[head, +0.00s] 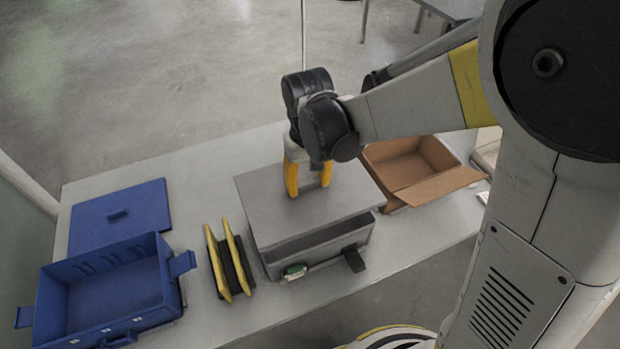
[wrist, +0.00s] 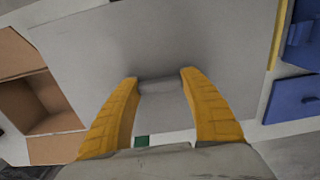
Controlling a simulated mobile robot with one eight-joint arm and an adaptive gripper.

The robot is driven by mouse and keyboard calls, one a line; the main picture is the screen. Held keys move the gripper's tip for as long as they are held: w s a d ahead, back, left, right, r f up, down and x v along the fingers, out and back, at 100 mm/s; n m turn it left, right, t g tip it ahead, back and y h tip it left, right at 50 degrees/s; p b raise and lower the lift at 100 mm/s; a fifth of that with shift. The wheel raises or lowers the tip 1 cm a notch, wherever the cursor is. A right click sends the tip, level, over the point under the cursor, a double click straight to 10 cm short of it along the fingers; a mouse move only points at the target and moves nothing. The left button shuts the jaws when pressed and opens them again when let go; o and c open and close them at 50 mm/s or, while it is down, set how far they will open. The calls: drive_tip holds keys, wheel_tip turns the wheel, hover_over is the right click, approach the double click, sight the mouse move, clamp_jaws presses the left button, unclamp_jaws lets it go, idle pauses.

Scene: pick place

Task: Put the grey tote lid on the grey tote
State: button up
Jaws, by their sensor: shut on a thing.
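The grey tote lid (head: 265,197) is a flat grey panel over the grey tote (head: 318,250) in the head view. The lid looks slightly turned against the tote. My gripper (head: 308,188) points down at the lid's middle, with yellow fingers shut on the lid's handle. In the wrist view the lid (wrist: 215,40) fills most of the picture, and the handle (wrist: 160,84) lies between the fingertips of my gripper (wrist: 160,80).
A blue tote (head: 105,290) and its blue lid (head: 118,215) lie at the left of the table (head: 210,175). A black rack with yellow sides (head: 230,262) stands just left of the grey tote. An open cardboard box (head: 410,170) stands close at the right.

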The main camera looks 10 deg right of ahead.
drive_tip(key=shift+s+f+b, duration=0.25)
drive_tip(key=shift+f+b, duration=0.15)
drive_tip(key=shift+f, duration=0.05)
wheel_tip(320, 180, down, 6)
drive_tip(key=b, duration=0.4)
drive_tip(key=shift+f+b, duration=0.35)
drive_tip(key=shift+b, duration=0.35)
idle(1.1)
drive_tip(key=shift+f, duration=0.3)
drive_tip(key=shift+f+b, duration=0.2)
drive_tip(key=shift+b, duration=0.2)
idle(0.4)
drive_tip(key=o, duration=1.4)
drive_tip(key=shift+r, duration=0.1)
drive_tip(key=shift+c, duration=0.3)
